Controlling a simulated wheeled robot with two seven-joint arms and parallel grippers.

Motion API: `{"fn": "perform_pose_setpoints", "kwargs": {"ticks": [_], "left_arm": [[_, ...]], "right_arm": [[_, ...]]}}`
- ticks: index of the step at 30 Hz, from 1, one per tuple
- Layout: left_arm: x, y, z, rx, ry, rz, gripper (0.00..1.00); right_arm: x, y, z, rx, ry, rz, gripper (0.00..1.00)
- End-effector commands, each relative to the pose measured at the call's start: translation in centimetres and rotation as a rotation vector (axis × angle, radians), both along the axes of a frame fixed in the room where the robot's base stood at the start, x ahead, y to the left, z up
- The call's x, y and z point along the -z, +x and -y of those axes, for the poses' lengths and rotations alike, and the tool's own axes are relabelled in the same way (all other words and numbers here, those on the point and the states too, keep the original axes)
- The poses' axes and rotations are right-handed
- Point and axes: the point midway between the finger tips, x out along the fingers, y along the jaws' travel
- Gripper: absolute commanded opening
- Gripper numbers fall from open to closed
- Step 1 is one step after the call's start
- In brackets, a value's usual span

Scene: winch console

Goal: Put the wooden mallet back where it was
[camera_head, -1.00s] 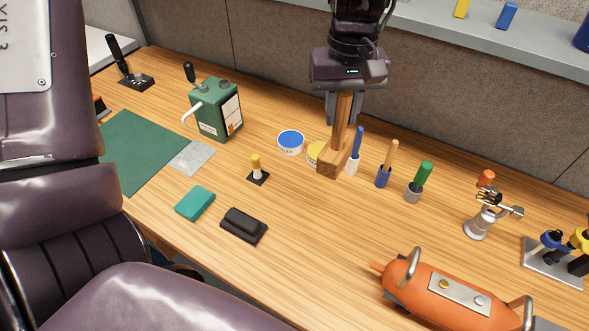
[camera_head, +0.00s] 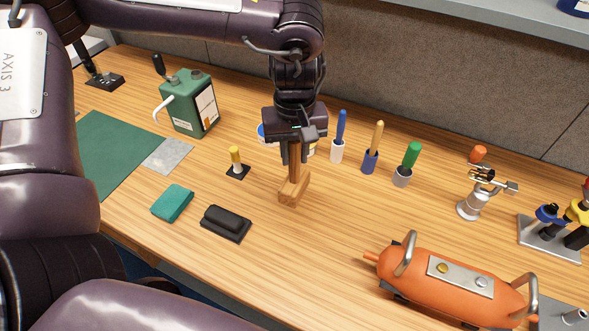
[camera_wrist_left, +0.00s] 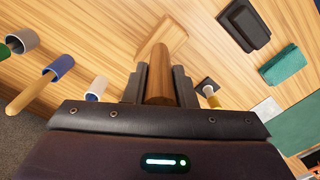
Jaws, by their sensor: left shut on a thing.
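The wooden mallet (camera_head: 293,188) is held upright, head down, in my left gripper (camera_head: 295,152). The fingers are shut on its handle. The head is at or just above the wooden table (camera_head: 330,250); I cannot tell whether it touches. In the left wrist view the mallet head (camera_wrist_left: 163,38) lies beyond the fingertips, with the handle between the fingers of the left gripper (camera_wrist_left: 160,82). No marked spot for the mallet is clear in view. My right gripper is not in view.
A black block (camera_head: 226,222) and a teal cloth (camera_head: 172,203) lie left of the mallet. A small black-based yellow-topped piece (camera_head: 237,163) stands nearby. Several handled tools in cups, including a blue one (camera_head: 339,137), stand right. An orange tank (camera_head: 450,283) is at front right; bare table lies between.

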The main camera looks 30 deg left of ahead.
Motion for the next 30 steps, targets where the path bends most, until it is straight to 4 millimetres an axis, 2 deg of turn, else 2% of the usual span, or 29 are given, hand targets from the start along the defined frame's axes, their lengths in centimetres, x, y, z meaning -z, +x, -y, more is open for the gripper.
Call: {"fn": "perform_pose_setpoints", "kwargs": {"ticks": [5, 12, 25, 26, 30], "left_arm": [[1.3, 0.0, 0.0, -0.001, -0.001, 0.0, 0.0], [4.4, 0.0, 0.0, -0.001, 0.0, 0.0, 0.0], [5.1, 0.1, 0.0, 0.0, -0.001, 0.002, 0.0], [5.1, 0.0, 0.0, 0.0, 0.0, 0.001, 0.28], [5.0, 0.0, 0.0, 0.0, 0.0, 0.001, 0.46]], "right_arm": [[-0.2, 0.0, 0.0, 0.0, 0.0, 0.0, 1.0], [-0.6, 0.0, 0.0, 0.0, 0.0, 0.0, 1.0], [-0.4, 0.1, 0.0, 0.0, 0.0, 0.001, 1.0], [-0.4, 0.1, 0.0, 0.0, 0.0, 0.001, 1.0], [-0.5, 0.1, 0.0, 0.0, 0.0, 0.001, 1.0]]}}
